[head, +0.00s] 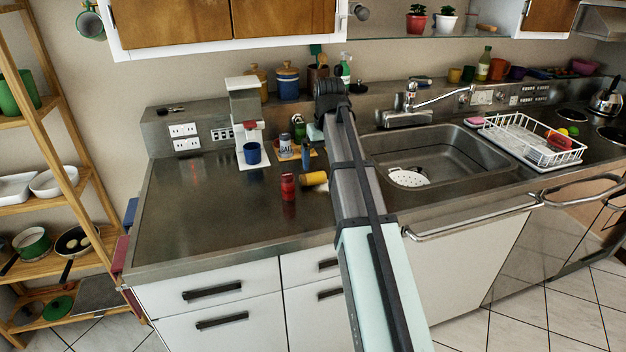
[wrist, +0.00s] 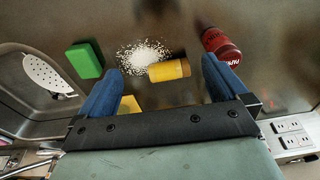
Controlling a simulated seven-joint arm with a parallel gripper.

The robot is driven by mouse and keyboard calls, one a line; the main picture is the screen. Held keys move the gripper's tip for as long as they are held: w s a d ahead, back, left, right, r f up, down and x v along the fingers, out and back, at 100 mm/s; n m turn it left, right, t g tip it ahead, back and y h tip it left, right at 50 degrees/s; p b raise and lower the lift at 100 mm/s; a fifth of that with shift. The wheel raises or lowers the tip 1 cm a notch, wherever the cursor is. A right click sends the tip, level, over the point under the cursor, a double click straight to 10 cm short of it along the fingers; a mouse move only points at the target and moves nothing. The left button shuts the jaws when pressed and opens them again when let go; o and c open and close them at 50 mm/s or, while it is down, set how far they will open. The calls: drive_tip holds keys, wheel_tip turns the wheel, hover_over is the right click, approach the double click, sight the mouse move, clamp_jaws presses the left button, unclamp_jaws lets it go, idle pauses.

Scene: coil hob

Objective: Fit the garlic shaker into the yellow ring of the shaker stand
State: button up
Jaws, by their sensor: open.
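A yellow shaker (head: 314,178), which I take for the garlic shaker, lies on its side on the steel counter. The wrist view shows it (wrist: 169,70) beyond and between my fingertips, with white granules (wrist: 143,56) spilled at its left end. No label on it is readable. My gripper (wrist: 163,85) is open and empty; its blue fingers are spread apart above the counter. The shaker stand (head: 285,156) appears as an orange-brown base near the back, with a labelled blue-and-white shaker and a green one at it. I cannot make out its yellow ring.
A red shaker (head: 288,187) stands left of the yellow one. A green block (wrist: 85,60) lies on the counter near the sink (head: 425,160). A blue cup (head: 252,153) stands at the coffee machine (head: 245,105). The counter's left front is clear.

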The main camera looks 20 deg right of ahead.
sight(313, 174)
drive_tip(key=shift+w+a+f+t, duration=0.1)
drive_tip(key=shift+w+f+t, duration=0.75)
drive_tip(key=shift+w+f, duration=0.8)
drive_tip(key=shift+w+a+f+t, duration=0.15)
drive_tip(key=shift+w+f+t, duration=0.9)
drive_tip(key=shift+f, duration=0.95)
drive_tip(key=shift+w+a+f+t, duration=0.1)
drive_tip(key=shift+w+f+t, duration=0.6)
drive_tip(key=shift+w+f, duration=1)
drive_tip(key=shift+s+f, duration=0.15)
